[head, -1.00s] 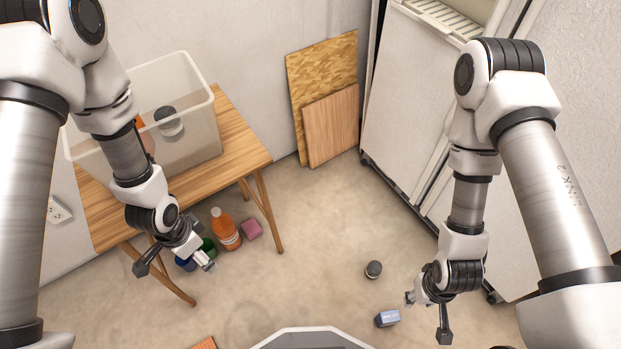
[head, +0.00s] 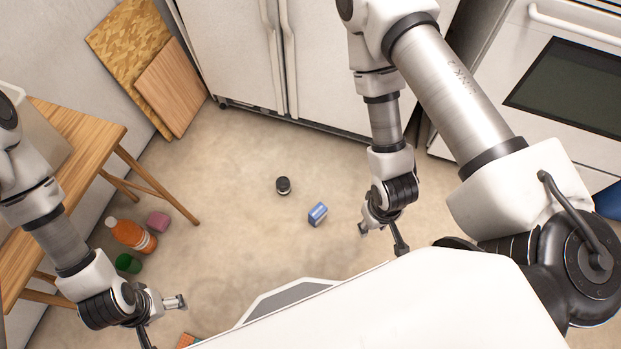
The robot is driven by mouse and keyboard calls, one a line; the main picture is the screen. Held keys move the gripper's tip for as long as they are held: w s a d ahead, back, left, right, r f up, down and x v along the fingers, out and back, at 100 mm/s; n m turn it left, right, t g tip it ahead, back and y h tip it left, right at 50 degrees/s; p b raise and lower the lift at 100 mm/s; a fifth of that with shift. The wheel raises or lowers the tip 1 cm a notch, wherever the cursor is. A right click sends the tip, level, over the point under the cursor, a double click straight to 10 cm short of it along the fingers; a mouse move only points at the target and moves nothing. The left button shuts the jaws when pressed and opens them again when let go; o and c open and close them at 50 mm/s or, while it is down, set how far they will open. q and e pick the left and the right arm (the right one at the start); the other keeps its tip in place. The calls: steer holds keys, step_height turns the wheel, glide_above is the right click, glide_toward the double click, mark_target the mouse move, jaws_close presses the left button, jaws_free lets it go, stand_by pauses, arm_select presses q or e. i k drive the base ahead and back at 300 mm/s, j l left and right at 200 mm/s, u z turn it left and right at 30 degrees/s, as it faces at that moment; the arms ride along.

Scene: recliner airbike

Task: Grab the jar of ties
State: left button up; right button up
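A small jar-like object with a dark lid (head: 283,186) sits on the floor in the middle of the head view. I cannot tell whether ties are inside. My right gripper (head: 382,240) is open and empty, to the right of and nearer than this object, beyond a small blue box (head: 317,214). My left gripper (head: 160,318) is open and empty at the lower left, near the bottles on the floor. Neither gripper touches the dark-lidded object.
A wooden table (head: 85,130) with a partly visible plastic bin (head: 45,140) stands left. An orange bottle (head: 131,235), green item (head: 128,263) and pink block (head: 158,221) lie near its legs. Boards (head: 172,88), a white cabinet (head: 235,50) and an oven (head: 560,85) line the back.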

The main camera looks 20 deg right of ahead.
mark_target(282, 184)
steer(key=k+z, duration=0.4)
steer(key=i+j+z, duration=0.8)
steer(key=j+z, duration=0.15)
